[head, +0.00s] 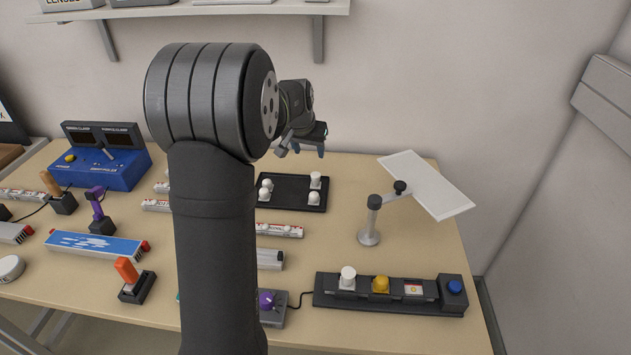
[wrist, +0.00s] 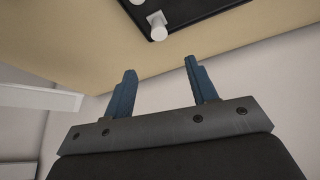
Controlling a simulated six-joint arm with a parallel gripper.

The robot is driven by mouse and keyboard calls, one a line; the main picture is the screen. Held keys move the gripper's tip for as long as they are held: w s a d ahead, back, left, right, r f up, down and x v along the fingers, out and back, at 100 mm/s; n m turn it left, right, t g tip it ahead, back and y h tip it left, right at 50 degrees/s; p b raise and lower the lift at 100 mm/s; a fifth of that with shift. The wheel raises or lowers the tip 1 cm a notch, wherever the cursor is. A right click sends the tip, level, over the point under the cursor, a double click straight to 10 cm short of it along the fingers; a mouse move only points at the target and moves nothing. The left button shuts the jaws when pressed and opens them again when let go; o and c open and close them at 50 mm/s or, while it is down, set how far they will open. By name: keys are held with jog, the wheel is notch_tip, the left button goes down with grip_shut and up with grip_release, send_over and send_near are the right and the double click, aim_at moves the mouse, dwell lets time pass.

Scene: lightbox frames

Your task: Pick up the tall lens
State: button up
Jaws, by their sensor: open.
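A black tray (head: 290,206) on the table holds several white lens pieces. The piece at its back right (head: 315,180) stands taller than the others and looks like the tall lens. A white piece with a visible stem shows near the corner of the tray (wrist: 190,19) in the wrist view (wrist: 157,25); it looks like the same one. My gripper (head: 307,150) is raised above and behind the tray. Its blue fingers (wrist: 160,72) are apart with nothing between them. The tray lies beyond the fingertips in the wrist view, not touching them.
A white panel on a stand (head: 428,184) is right of the tray. A black base (head: 330,299) with white, yellow and blue knobs is at the front right. A blue console (head: 105,170) is at the left. A shelf (head: 225,9) hangs on the wall. My arm hides the table's middle.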

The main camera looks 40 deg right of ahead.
aim_at(316, 175)
jog(key=x, duration=1.5)
jog(key=shift+d+f, duration=0.1)
jog(key=shift+f, duration=0.15)
jog(key=shift+c, duration=0.2)
jog(key=c, duration=1)
